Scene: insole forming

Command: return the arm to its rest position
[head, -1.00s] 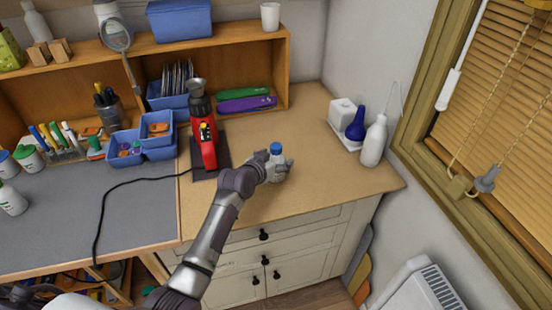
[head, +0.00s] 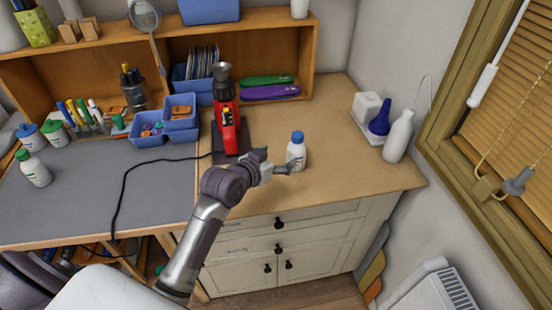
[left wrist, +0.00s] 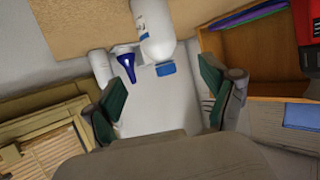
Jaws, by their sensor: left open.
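My left gripper (head: 279,162) is open and empty just left of a small white bottle with a blue cap (head: 296,152). The bottle stands upright on the tan worktop (head: 350,170). My left arm reaches in from the bottom left, over the front of the bench. In the left wrist view the open fingers (left wrist: 160,82) with green pads are spread wide, and the white bottle (left wrist: 151,28) shows beyond them, upside down in the picture. My right gripper is not in view.
A red tool (head: 228,120) stands on a dark base left of the gripper. At the right are a white squeeze bottle (head: 398,138) and a blue bulb (head: 380,117) on a tray. Blue bins (head: 165,125) and a black cable (head: 135,184) lie on the left. The worktop front right is clear.

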